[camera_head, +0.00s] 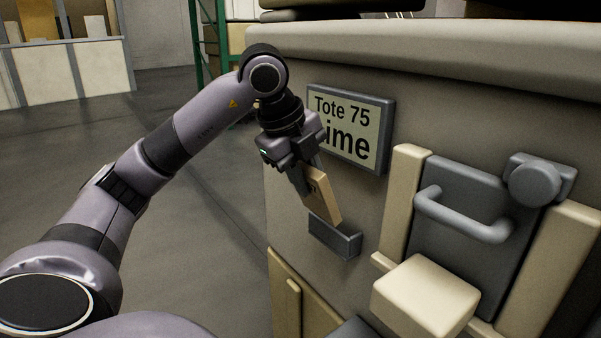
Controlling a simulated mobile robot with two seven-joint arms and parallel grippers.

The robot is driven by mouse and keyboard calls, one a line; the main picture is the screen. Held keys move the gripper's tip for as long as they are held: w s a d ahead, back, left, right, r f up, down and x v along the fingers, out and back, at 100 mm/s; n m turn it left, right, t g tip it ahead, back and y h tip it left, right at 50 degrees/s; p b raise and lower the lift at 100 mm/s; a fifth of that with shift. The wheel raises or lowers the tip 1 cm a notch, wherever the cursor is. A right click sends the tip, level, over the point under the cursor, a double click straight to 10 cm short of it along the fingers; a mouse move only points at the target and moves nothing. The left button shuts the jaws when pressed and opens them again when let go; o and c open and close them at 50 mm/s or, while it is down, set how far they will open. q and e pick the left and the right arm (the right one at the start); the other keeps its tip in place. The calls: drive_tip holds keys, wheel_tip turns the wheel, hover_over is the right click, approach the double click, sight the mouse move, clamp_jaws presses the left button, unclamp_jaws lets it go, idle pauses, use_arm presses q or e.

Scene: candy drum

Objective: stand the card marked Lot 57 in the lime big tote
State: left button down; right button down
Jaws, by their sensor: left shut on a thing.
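My left gripper (308,183) is shut on a tan card (326,199), held tilted in front of the machine's beige face. No marking can be read on the card. Its lower end is just above or at a small dark grey holder (336,240); I cannot tell whether it is inside. A framed sign (358,108) above reads "Tote 75" and "ime", its first letter hidden behind my gripper. The lime big tote itself cannot be made out for sure. My right gripper is not in view.
Right of the holder are a dark grey sliding panel with a bar handle (462,217), a round grey knob (537,183), cream rails and a cream block (426,296). A tan cabinet door (312,300) is below. Open floor (195,240) lies to the left.

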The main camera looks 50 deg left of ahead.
use_arm(q)
drive_tip(key=shift+w+d+f, duration=0.1)
drive_tip(key=shift+w+f, duration=0.2)
drive_tip(key=shift+w, duration=0.35)
drive_tip(key=shift+w+d+f, duration=0.1)
drive_tip(key=shift+w+f, duration=0.25)
drive_tip(key=shift+w, duration=0.25)
drive_tip(key=shift+w+f, duration=0.3)
drive_tip(key=shift+w, duration=0.35)
drive_tip(key=shift+w+f, duration=0.2)
drive_tip(key=shift+f, duration=0.1)
drive_tip(key=shift+f+b, duration=0.55)
drive_tip(key=shift+f, duration=0.45)
drive_tip(key=shift+f+b, duration=0.15)
drive_tip(key=shift+b, duration=0.2)
drive_tip(key=c, duration=0.8)
unclamp_jaws()
drive_tip(key=shift+c, duration=0.2)
